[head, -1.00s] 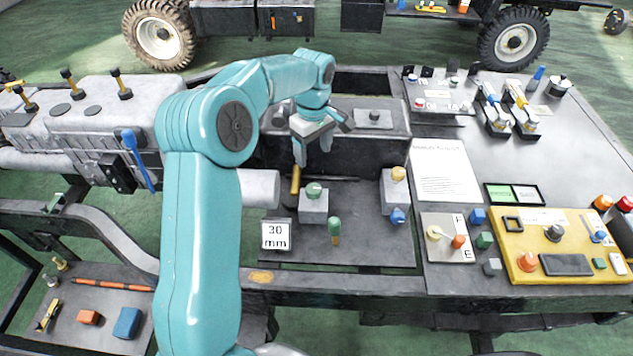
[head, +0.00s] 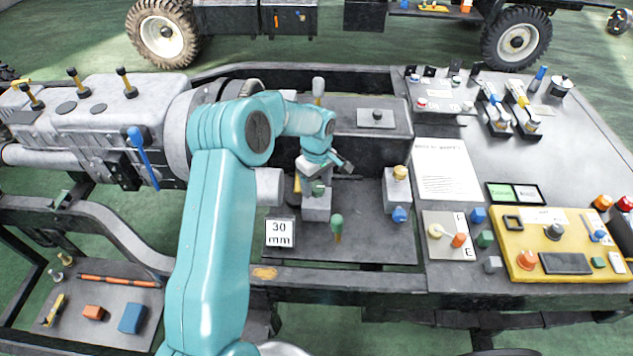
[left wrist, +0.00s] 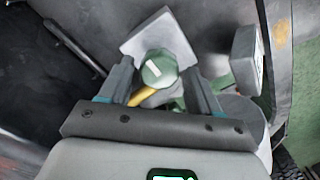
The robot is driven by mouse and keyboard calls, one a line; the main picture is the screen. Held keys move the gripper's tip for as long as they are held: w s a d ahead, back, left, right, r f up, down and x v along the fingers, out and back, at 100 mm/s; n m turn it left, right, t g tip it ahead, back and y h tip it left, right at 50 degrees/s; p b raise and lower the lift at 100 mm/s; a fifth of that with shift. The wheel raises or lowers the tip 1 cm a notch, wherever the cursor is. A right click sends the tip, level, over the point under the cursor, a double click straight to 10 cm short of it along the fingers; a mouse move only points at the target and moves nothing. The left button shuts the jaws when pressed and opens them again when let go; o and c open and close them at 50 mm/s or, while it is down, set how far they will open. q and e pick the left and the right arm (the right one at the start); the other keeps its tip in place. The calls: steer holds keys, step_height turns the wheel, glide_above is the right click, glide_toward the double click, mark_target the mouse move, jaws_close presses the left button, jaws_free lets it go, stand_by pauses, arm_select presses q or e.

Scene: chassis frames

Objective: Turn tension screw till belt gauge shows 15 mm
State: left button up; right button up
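The gauge (head: 279,233) at the plate's front left is a white display reading 30 mm. A green round knob (head: 318,188), apparently the tension screw, tops a grey block (head: 316,210) behind it. In the left wrist view the knob (left wrist: 158,70) has a white mark on its face. My left gripper (head: 314,178) is low over this knob. Its fingers (left wrist: 158,76) are open, one on each side of the knob, with gaps showing. My right gripper is not in view.
A second green knob (head: 337,226) stands upright in front of the block. A grey block with yellow (head: 400,173) and blue (head: 399,215) knobs is to the right. A yellow handle (left wrist: 142,97) lies close by the fingers. A yellow control panel (head: 560,270) is far right.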

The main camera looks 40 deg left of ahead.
arm_select(q)
steer(key=c, duration=0.7)
steer(key=shift+c, duration=0.2)
